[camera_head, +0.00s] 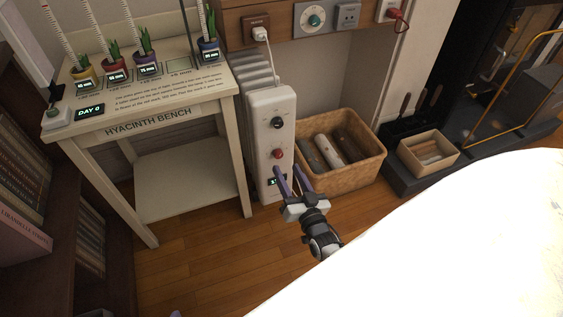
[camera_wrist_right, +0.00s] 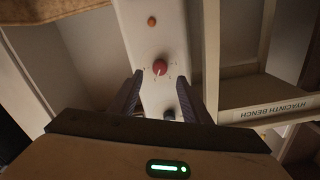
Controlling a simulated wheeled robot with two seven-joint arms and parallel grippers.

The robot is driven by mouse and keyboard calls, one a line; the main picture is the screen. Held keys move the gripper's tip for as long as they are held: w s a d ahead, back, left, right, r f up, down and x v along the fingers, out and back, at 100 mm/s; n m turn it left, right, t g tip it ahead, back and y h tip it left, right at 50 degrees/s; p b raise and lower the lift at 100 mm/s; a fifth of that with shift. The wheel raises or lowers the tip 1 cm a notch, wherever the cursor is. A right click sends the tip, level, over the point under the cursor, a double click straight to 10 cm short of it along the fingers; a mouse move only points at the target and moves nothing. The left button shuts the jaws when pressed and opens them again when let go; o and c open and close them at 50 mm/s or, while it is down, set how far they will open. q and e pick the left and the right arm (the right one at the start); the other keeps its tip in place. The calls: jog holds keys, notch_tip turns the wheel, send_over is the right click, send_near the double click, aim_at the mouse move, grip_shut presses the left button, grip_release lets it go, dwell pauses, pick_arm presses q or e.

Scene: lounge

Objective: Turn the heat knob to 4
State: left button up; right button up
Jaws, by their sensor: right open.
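A white oil heater (camera_head: 262,103) stands beside the bench, with a black knob (camera_head: 278,122) above a red knob (camera_head: 278,154) on its front panel. A small lit display (camera_head: 273,181) is lower down, partly covered by my gripper. My right gripper (camera_head: 287,169) is open and empty, its purple fingers pointing at the panel just below the red knob. In the right wrist view the red knob (camera_wrist_right: 160,67) shows a pale pointer and small marks around it, too small to read. Only a purple tip of my left gripper (camera_head: 175,314) shows at the bottom edge.
The Hyacinth Bench (camera_head: 150,127) with potted plants stands left of the heater. A wicker basket (camera_head: 355,180) of logs is close on the right. A plug (camera_head: 260,33) and cord hang above the heater. A large white surface (camera_head: 470,250) fills the lower right.

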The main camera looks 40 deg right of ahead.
aim_at(279, 156)
jog(key=b+x, duration=0.1)
jog(key=x, duration=0.3)
jog(key=shift+w+f+b, duration=0.15)
jog(key=shift+w+b, duration=0.1)
jog(key=shift+b, duration=0.15)
pick_arm(q)
jog(key=shift+w+d+f+m+h, duration=0.1)
jog(key=shift+d+m+h, duration=0.1)
jog(key=shift+d, duration=0.2)
jog(key=shift+w+d+f+m+h, duration=0.1)
jog(key=shift+d+h, duration=0.1)
jog(key=shift+d, duration=0.2)
pick_arm(e)
jog(key=shift+w+d, duration=0.2)
jog(key=shift+w, duration=0.45)
jog(key=c, duration=1)
jog(key=shift+c, duration=0.2)
